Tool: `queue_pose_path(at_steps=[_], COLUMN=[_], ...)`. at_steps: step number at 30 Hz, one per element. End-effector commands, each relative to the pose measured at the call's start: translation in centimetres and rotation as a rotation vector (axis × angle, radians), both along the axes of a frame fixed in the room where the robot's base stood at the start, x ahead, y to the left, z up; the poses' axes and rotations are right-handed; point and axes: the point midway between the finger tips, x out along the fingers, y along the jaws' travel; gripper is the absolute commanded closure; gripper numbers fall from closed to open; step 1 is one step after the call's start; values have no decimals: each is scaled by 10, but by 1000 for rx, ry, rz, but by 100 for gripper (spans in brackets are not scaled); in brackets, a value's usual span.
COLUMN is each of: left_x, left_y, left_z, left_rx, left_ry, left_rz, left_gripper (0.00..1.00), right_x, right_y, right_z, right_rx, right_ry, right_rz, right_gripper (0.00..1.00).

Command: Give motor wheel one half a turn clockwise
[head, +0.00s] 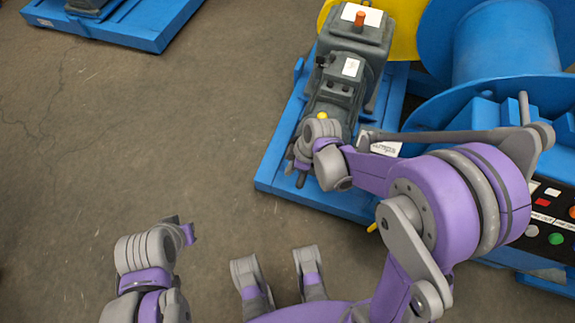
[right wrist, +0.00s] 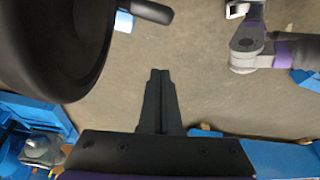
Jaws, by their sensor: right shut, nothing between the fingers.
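The grey motor (head: 345,75) stands on a blue base in the head view, with a red-orange knob on top. My right gripper (head: 300,180) is at the motor's near end, and my wrist covers that part. In the right wrist view my right gripper (right wrist: 160,75) is shut and empty. A large black round part, seemingly motor wheel one (right wrist: 50,45), fills that view's upper left, beside the fingers and apart from them. A black handle-like piece (right wrist: 148,10) sticks out at its right. My left gripper (head: 188,232) is low at left in the head view; its opening is unclear.
A blue drum (head: 505,45) and yellow part (head: 405,22) stand behind and right of the motor. A control panel with coloured buttons (head: 556,238) is at the right. Another blue base (head: 150,28) lies at the upper left. The concrete floor (head: 130,130) at the left is clear.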

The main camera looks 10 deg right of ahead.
Motion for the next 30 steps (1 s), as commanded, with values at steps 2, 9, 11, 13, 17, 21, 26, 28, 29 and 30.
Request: queue_pose_path(at_steps=[2, 9, 11, 13, 17, 21, 26, 28, 29, 30], left_x=[0, 2, 2, 3, 3, 3, 3, 3, 3, 3], left_y=[0, 0, 0, 0, 0, 0, 0, 0, 0, 0], left_z=[-6, -26, -31, -36, -39, -40, -41, -41, -41, -40], left_rx=[0, 0, 0, 0, 0, 0, 0, 0, 0, 0], left_ry=[2, 9, 11, 12, 13, 14, 14, 14, 14, 14], left_rz=[0, 0, 0, 0, 0, 0, 0, 0, 0, 0], left_gripper=[100, 100, 100, 100, 100, 100, 100, 100, 100, 100], right_x=[2, 8, 9, 11, 7, 0, -3, -4, -4, -4], right_y=[3, 17, 21, 25, 15, -1, -9, -10, -10, -10], right_z=[-12, -59, -72, -86, -92, -91, -90, -90, -90, -90], right_rx=[0, 2, 2, 2, 2, 3, 3, 3, 3, 3], right_ry=[1, 1, 1, 3, 2, 1, 1, 1, 1, 1], right_rz=[0, -2, -3, -3, -11, -9, -7, -6, -6, -6], right_gripper=[100, 100, 100, 100, 100, 100, 100, 100, 100, 100])
